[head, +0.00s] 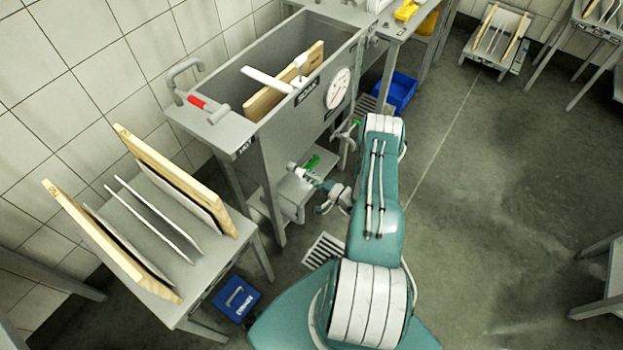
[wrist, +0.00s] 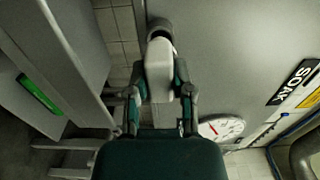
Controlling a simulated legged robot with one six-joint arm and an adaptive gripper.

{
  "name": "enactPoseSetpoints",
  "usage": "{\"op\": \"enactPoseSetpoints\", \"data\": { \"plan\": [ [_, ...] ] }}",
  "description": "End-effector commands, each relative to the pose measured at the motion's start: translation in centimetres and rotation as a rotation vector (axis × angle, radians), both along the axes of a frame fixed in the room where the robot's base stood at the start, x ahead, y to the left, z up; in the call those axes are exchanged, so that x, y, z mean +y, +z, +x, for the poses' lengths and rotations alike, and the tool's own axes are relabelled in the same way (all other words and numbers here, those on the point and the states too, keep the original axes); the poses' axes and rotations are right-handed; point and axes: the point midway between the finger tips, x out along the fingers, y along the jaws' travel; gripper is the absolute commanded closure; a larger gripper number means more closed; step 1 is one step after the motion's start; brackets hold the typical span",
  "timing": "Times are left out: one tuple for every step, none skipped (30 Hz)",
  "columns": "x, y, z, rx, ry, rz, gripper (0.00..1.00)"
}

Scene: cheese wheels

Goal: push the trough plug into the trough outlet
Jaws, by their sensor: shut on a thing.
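The grey trough (head: 262,150) stands against the tiled wall in the head view, with a SOAK label and a round dial on its side. My gripper (wrist: 160,100) is shut on the trough plug (wrist: 158,75), a pale grey block with a dark round end (wrist: 160,30) pointing up in the wrist view. In the head view my gripper (head: 306,173) is low beside the trough's side, with the pale plug (head: 292,166) at its tip. I cannot make out the trough outlet, and cannot tell whether the plug touches the trough.
A green bar (wrist: 40,95) lies left of the gripper in the wrist view. The dial (wrist: 221,128) is close at right. A rack of boards and plates (head: 215,262) stands at left, with a blue box (head: 236,299) below. Floor at right is mostly clear.

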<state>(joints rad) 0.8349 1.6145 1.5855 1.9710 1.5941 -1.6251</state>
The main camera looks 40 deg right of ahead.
Motion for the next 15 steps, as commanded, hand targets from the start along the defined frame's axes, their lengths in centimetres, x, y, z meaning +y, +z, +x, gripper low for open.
{"op": "enactPoseSetpoints", "data": {
  "plan": [
    [0.05,0.00,0.12,0.000,0.001,0.000,1.00],
    [0.07,0.00,0.18,0.000,0.001,0.000,1.00],
    [0.09,0.00,0.25,0.000,0.001,0.000,1.00],
    [0.11,0.00,0.31,0.000,0.000,-0.001,1.00],
    [0.12,0.00,0.37,0.000,0.000,-0.001,1.00],
    [0.15,0.00,0.46,0.000,0.000,-0.001,1.00],
    [0.16,0.00,0.52,0.000,0.000,-0.001,1.00],
    [0.18,0.00,0.57,0.000,0.000,-0.001,1.00],
    [0.21,0.00,0.66,0.000,0.000,-0.001,1.00],
    [0.23,0.00,0.72,0.000,0.000,-0.001,1.00],
    [0.25,0.00,0.78,0.000,0.000,-0.001,1.00],
    [0.29,0.00,0.86,0.000,0.000,-0.001,1.00],
    [0.31,0.00,0.93,0.000,0.000,-0.001,1.00],
    [0.35,0.00,0.99,0.000,0.000,-0.001,1.00],
    [0.37,0.00,1.08,0.000,0.000,-0.001,1.00]
  ]
}}
